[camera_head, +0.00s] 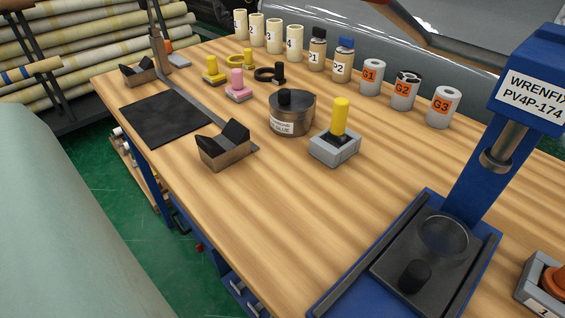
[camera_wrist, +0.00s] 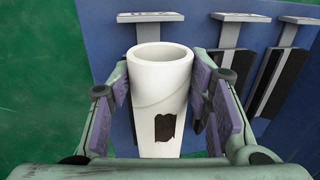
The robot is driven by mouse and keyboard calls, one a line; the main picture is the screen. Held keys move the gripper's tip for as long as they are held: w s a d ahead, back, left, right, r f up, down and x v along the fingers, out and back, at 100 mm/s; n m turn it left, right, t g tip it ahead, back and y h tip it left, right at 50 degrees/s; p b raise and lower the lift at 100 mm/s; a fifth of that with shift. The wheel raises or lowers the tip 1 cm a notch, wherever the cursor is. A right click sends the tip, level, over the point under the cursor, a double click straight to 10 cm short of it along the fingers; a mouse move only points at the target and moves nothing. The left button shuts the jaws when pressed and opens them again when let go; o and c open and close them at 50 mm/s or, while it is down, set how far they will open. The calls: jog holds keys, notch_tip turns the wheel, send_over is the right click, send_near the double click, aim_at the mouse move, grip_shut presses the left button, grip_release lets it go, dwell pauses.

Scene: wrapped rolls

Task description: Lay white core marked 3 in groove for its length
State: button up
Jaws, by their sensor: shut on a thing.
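In the wrist view my gripper (camera_wrist: 160,95) is shut on a white hollow core (camera_wrist: 160,75), with purple pads on both sides. Its open end shows at the top, and a dark brown patch is on its near wall. No 3 is visible on it. My gripper and this core are not in the head view. In the head view a near V-notched block (camera_head: 224,150) and a far V-notched block (camera_head: 142,73) stand on the bench, both empty, with a metal bar between them.
Several cream cylinders (camera_head: 274,36), bottles and white rolls (camera_head: 373,76) line the bench's back. A glue pot (camera_head: 292,117) and a yellow-handled tool (camera_head: 340,118) stand mid-bench. A blue press (camera_head: 470,200) is at right. The wrist view shows a blue panel (camera_wrist: 105,45) behind the core.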

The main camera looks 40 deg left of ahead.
jog(key=shift+f, duration=0.55)
jog(key=o, duration=1.4)
jog(key=shift+c, duration=0.2)
jog(key=shift+r, duration=0.1)
jog(key=shift+r, duration=0.35)
notch_tip(320, 180, up, 12)
jog(key=d+p, duration=0.1)
jog(key=d, duration=0.1)
jog(key=shift+s+d+p, duration=0.15)
jog(key=shift+d+p, duration=0.05)
jog(key=shift+p, duration=0.1)
jog(key=shift+r, duration=0.1)
